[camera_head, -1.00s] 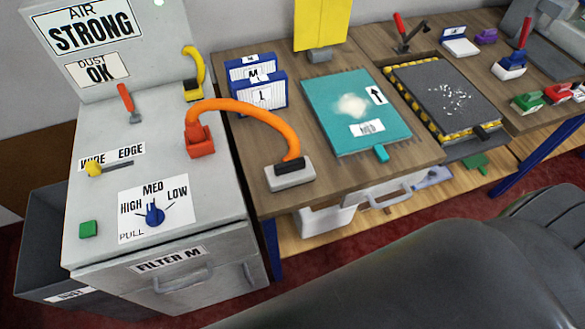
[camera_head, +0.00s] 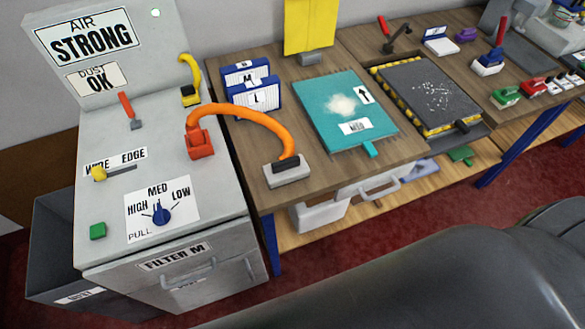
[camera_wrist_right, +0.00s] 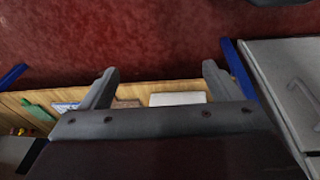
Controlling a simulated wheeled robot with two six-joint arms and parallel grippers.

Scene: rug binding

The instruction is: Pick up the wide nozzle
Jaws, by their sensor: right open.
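No label marks the wide nozzle. A grey block with a black collar (camera_head: 287,172), which looks like a wide nozzle, sits on the near left corner of the wooden bench. An orange hose (camera_head: 245,113) arches from its collar to a red fitting (camera_head: 201,144) on the grey machine. A smaller yellow curved piece with a black foot (camera_head: 191,82) stands at the machine's back edge. My right gripper (camera_wrist_right: 158,72) is open and empty in the right wrist view, over the red floor and a low wooden shelf, away from the grey block. My left gripper is not in view.
The grey machine (camera_head: 150,140) carries a WIDE/EDGE slider (camera_head: 99,173) and a blue dial (camera_head: 161,215). A teal board (camera_head: 318,125) with white powder lies right of the hose. A hazard-striped tray (camera_head: 410,120) and small coloured tools stand farther right.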

